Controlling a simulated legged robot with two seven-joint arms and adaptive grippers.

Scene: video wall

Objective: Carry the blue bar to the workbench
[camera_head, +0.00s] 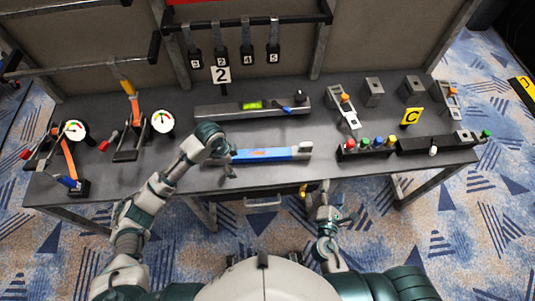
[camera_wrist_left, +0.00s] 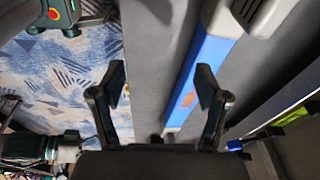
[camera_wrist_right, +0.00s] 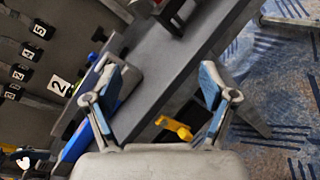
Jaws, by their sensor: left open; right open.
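The blue bar (camera_head: 262,155), with a grey block at its right end, lies along the front of the dark grey workbench (camera_head: 340,101). My left gripper (camera_head: 228,171) is open and empty at the bar's left end. In the left wrist view, the bar (camera_wrist_left: 207,56) runs behind the right finger of the open gripper (camera_wrist_left: 162,92), not between the fingers. My right gripper (camera_head: 323,192) is open and empty in front of the bench's front edge. In the right wrist view, the bar (camera_wrist_right: 76,143) shows left of that gripper (camera_wrist_right: 158,88).
A grey beam with a green level (camera_head: 252,104) lies behind the bar. Gauges (camera_head: 162,121) with levers stand left. A button box (camera_head: 368,148) stands right. A yellow part (camera_wrist_right: 174,127) is below the bench edge. Patterned carpet surrounds the bench.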

